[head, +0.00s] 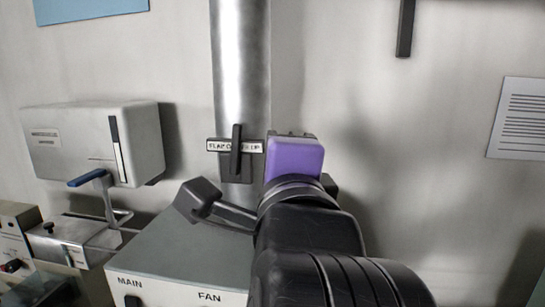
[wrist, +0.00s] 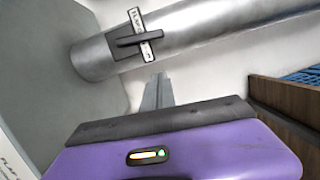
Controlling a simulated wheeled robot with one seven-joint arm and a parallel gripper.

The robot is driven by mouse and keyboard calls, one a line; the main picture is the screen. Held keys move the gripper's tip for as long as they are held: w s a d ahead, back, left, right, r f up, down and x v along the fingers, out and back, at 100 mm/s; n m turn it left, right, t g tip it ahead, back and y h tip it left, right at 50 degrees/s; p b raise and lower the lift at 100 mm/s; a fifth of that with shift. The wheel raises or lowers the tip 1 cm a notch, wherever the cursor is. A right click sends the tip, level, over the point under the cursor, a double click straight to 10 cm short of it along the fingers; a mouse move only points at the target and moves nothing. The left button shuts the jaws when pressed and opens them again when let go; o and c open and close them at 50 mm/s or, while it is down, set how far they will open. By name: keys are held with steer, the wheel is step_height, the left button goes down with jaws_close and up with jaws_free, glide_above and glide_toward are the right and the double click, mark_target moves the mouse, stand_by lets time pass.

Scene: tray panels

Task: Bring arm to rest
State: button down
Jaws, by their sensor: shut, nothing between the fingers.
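My gripper (wrist: 157,92) shows in the wrist view as two grey fingers together beyond the purple hand, with nothing between them. In the head view its purple housing (head: 295,156) is at the end of my black arm, right of the metal pipe, and the fingers are hidden behind it. In the wrist view the fingers point toward the pale wall and the pipe, apart from the pipe's black lever as far as I can tell.
The metal pipe (head: 240,70) carries a black flap lever (head: 236,150), upright along it, with a label. A grey box (head: 165,262) marked MAIN and FAN stands below. A white dispenser-like box (head: 85,140) and a blue-handled device (head: 90,179) are left. The right wall is mostly bare.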

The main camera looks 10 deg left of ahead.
steer(key=s+r+n+t, duration=0.3)
steer(key=s+r+n, duration=0.1)
steer(key=s+r, duration=0.2)
steer(key=s+d+f+n+y, duration=0.25)
steer(key=f+n, duration=0.35)
steer(key=f, duration=0.3)
steer(key=s+d+f+n+y, duration=0.1)
steer(key=s+d+f+n, duration=0.25)
steer(key=f+n, duration=0.4)
steer(key=s+d+f+n+y, duration=0.2)
steer(key=s+d+f+n, duration=0.15)
steer(key=f, duration=0.75)
steer(key=s+d+f+m+g+h, duration=0.2)
steer(key=s+d+f+g+h, duration=0.1)
steer(key=s+d+f, duration=0.4)
steer(key=s+d+f+m+g+h, duration=0.2)
steer(key=s+d+f+h, duration=0.4)
steer(key=s+f, duration=0.6)
steer(key=s+d+g, duration=0.1)
steer(key=s+d, duration=0.1)
steer(key=shift+s+f+b, duration=0.3)
steer(key=shift+f+b, duration=0.1)
